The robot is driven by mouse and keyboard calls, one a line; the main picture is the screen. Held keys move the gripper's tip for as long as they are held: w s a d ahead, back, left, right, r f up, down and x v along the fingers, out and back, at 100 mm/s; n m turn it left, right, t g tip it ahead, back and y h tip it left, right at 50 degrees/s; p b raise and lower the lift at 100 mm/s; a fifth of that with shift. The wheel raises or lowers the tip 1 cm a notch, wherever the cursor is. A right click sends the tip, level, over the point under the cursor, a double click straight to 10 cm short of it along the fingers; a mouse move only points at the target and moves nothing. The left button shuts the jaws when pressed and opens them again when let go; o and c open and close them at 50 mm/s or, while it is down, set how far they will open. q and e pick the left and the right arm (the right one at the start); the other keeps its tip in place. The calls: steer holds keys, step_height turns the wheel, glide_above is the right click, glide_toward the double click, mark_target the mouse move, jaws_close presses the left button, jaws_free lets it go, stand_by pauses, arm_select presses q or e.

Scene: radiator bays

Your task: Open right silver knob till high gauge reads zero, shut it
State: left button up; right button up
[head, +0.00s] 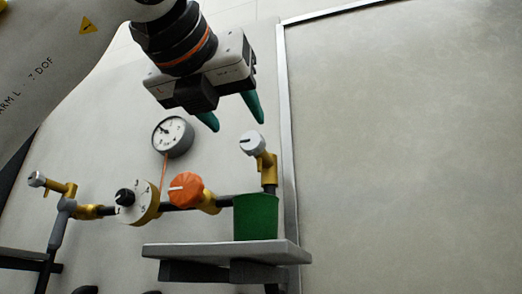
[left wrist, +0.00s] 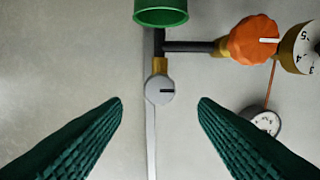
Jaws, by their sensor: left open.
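The right silver knob (head: 252,143) sits on a brass valve at the right end of the pipe. It shows in the left wrist view (left wrist: 160,90) between my fingers, with a dark pointer line. The round white gauge (head: 173,137) stands above the pipe, left of that knob; its needle points to the upper left, and its numbers are too small to read. My left gripper (head: 236,117) is open and empty, above and a little left of the knob, apart from it. Another silver knob (head: 37,180) is at the far left end. My right gripper is not in view.
An orange knob (head: 186,189) and a white numbered dial (head: 136,203) sit on the pipe. A green cup (head: 255,217) stands on a grey shelf (head: 220,251) below the right knob. A metal panel edge (head: 286,110) runs just right of the knob.

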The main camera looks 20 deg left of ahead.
mark_target(250, 138)
arm_select(q)
steer(key=w, duration=0.1)
steer(key=w+p, duration=0.1)
steer(key=w, duration=0.1)
steer(key=w+p, duration=0.1)
steer(key=shift+w+r, duration=0.2)
steer(key=shift+r, duration=0.1)
steer(key=w+p, duration=0.1)
steer(key=w, duration=0.1)
steer(key=w+p, duration=0.1)
steer(key=w, duration=0.2)
steer(key=shift+d+f, duration=0.15)
steer(key=shift+f, duration=0.05)
steer(key=shift+w, duration=0.3)
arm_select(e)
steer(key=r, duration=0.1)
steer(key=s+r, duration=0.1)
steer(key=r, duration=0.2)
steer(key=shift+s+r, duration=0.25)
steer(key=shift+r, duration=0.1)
arm_select(q)
steer(key=shift+f, duration=0.1)
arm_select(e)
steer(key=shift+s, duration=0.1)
arm_select(q)
steer(key=shift+c, duration=0.7)
steer(key=shift+w, duration=0.1)
steer(key=c, duration=0.8)
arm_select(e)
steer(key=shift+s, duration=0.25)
